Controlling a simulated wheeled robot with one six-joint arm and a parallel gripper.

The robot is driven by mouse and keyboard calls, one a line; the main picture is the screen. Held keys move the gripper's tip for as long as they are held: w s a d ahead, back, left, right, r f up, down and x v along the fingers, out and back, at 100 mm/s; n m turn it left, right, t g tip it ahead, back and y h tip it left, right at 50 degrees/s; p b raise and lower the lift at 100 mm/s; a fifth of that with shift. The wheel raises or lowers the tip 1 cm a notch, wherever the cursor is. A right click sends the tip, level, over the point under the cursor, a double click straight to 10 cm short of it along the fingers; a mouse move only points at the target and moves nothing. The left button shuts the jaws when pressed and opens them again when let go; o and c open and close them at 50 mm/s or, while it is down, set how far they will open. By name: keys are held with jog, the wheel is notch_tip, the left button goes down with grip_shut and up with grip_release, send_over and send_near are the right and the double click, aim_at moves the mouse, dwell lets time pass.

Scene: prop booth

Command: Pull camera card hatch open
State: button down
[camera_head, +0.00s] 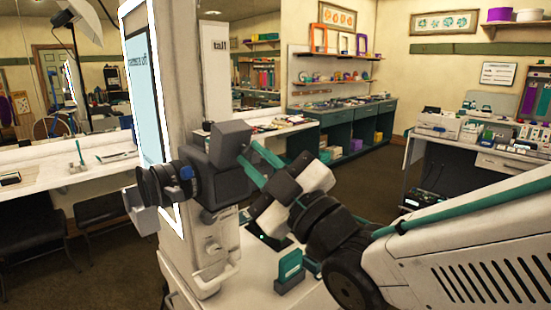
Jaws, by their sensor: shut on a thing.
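The dark grey camera (228,183) is mounted on the white booth column, with its black lens (160,187) pointing left. My gripper (246,166) comes in from the right with its teal fingers at the camera's right side. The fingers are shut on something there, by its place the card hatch. The hatch itself is mostly hidden by the fingers and is too small to tell how far it stands open.
The white column (180,75) with a lit screen (147,90) stands left of the camera. A small teal-and-grey block (290,270) stands on the white ledge (252,290) below my wrist. Counters with clutter line the back and right; open floor lies between.

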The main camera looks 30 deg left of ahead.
jog(key=shift+s+f, duration=0.1)
jog(key=c, duration=1.4)
grip_release()
jog(key=shift+o, duration=0.2)
jog(key=v, duration=0.7)
jog(key=shift+d, duration=0.4)
jog(key=shift+s+f, duration=0.1)
